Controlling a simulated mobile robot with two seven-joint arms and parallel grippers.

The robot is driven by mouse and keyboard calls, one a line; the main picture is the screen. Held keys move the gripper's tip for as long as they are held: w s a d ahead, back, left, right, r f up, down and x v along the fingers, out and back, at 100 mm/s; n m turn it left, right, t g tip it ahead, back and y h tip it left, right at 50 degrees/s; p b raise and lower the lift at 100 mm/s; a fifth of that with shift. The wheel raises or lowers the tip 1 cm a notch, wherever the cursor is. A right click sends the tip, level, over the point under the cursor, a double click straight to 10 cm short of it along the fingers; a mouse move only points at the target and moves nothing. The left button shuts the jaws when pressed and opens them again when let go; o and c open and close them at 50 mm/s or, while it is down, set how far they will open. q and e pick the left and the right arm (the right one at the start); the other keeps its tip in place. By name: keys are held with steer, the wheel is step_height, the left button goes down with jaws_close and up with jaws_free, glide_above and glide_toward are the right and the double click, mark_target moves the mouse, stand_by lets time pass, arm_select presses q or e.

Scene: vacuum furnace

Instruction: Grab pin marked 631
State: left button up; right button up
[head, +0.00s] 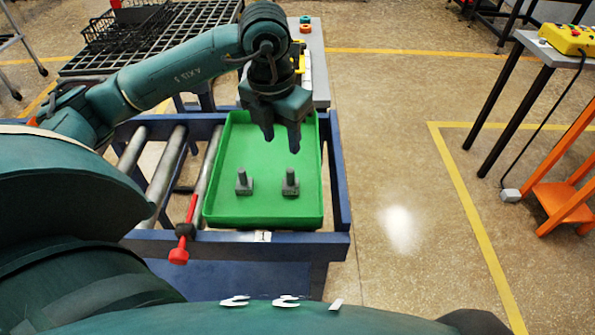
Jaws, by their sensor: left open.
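Two grey pins with square bases stand upright in the green tray (262,215). The left pin (243,184) and the right pin (291,184) are a short gap apart, near the tray's front end. No number can be read on either pin, so I cannot tell which is 631. My left gripper (281,144) points down over the tray, open and empty, beyond the pins and closer in line with the right one. It touches neither pin. My right gripper is not in view.
The tray rests on a blue roller conveyor (240,243) with a red handle (181,240) at its front left. A grey table (312,60) and a black grate (190,30) lie behind. An orange stand (560,200) is at right. Floor between is clear.

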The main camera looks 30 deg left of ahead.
mark_target(290, 170)
arm_select(q)
step_height(290, 170, down, 6)
steer(key=shift+w+d+r, duration=0.1)
steer(key=shift+w+r, duration=0.05)
steer(key=shift+r, duration=0.05)
steer(key=shift+w+d+f+p, duration=0.1)
steer(key=shift+w+f+p, duration=0.2)
steer(key=shift+f, duration=0.65)
steer(key=shift+w+d+f+p, duration=0.15)
steer(key=shift+f+p, duration=0.2)
steer(key=shift+f, duration=0.55)
steer(key=shift+w+f+p, duration=0.25)
steer(key=shift+f+p, duration=0.05)
steer(key=shift+f, duration=0.65)
steer(key=shift+c, duration=0.4)
jaws_close()
